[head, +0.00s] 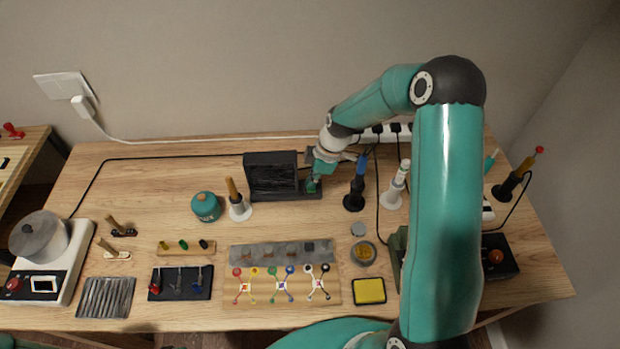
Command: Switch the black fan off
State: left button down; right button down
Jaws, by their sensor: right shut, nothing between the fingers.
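The black fan (272,175) stands upright near the back middle of the worktable. Its low base reaches out to the right of the fan's frame. My right gripper (314,184) points down over the right end of that base, shut with nothing held. Its tips are at or just above the base; I cannot tell whether they touch it. The gripper hides most of that end, so the switch and its position are not clear. My left gripper is not in view.
A teal canister (206,207) and a white stand with a wooden-handled tool (238,206) are left of the fan. A blue-handled tool in a black stand (355,190) is close to the right of my gripper. A power strip (385,133) lies behind.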

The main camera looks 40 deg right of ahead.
jog(key=shift+r, duration=0.1)
jog(key=shift+w+r, duration=0.1)
jog(key=shift+r, duration=0.2)
jog(key=r, duration=0.1)
jog(key=r+p, duration=0.1)
jog(key=r, duration=0.1)
jog(key=shift+w+d+r+p, duration=0.2)
jog(key=shift+w+r+p, duration=0.1)
jog(key=shift+r+p, duration=0.1)
jog(key=w+d+b+v, duration=0.1)
jog(key=b+v, duration=0.1)
jog(key=v, duration=0.7)
jog(key=shift+w+d, duration=0.2)
jog(key=shift+d, duration=0.05)
jog(key=shift+a+f, duration=0.1)
